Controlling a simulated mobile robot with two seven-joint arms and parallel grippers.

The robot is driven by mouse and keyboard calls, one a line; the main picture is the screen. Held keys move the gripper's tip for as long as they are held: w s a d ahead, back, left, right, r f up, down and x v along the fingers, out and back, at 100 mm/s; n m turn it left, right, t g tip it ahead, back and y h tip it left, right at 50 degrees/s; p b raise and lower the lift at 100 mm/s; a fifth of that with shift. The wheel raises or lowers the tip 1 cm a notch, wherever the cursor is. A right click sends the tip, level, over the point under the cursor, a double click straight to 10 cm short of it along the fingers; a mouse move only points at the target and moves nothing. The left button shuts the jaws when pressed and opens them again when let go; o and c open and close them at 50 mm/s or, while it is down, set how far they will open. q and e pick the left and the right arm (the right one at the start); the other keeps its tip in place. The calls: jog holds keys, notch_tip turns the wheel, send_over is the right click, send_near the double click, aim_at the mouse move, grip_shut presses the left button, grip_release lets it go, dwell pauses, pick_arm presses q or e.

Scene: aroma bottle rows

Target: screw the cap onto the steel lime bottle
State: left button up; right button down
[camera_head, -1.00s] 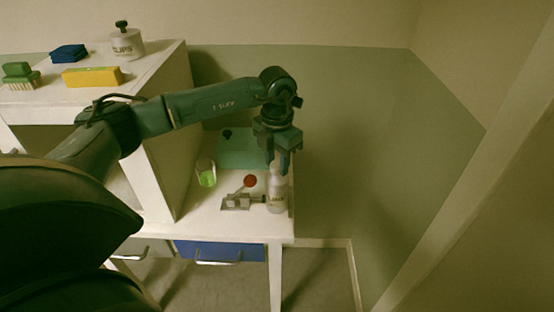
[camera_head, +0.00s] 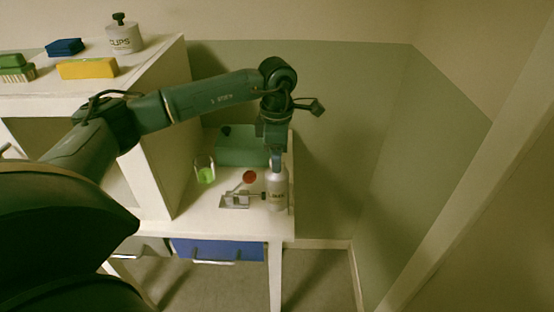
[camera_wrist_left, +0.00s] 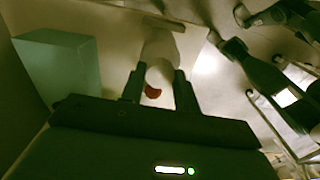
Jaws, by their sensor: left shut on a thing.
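The steel lime bottle (camera_head: 277,193) stands upright on the small table, pale grey with a label too small to read, beside a clamp fixture (camera_head: 234,200) with a red knob (camera_head: 249,177). My left gripper (camera_head: 276,164) points down right over the bottle's top. In the left wrist view its fingers (camera_wrist_left: 159,88) are closed on a pale rounded piece, which I take to be the cap (camera_wrist_left: 159,74), in line with the bottle body (camera_wrist_left: 161,45). The fingers hide the joint between cap and neck. My right gripper is not in view.
A glass with green liquid (camera_head: 204,171) stands left of the clamp. A green box (camera_head: 240,147) is behind it. A tall white shelf side (camera_head: 157,160) rises at left, and the table's right edge is close to the bottle.

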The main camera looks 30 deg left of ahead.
pick_arm(q)
jog(key=m+b, duration=0.1)
jog(key=m, duration=0.3)
jog(key=shift+f+m, duration=0.15)
jog(key=shift+m, duration=0.25)
jog(key=m+b, duration=0.1)
jog(key=m, duration=0.3)
jog(key=o, duration=0.9)
jog(key=n, duration=0.5)
jog(key=shift+p, duration=0.4)
jog(key=n, duration=0.4)
jog(key=shift+n+p, duration=0.3)
jog(key=shift+n, duration=0.1)
jog(key=n, duration=0.4)
jog(key=shift+r+p, duration=0.2)
jog(key=shift+p, duration=0.2)
jog(key=n, duration=0.4)
jog(key=shift+f+p, duration=0.1)
jog(key=shift+p, duration=0.2)
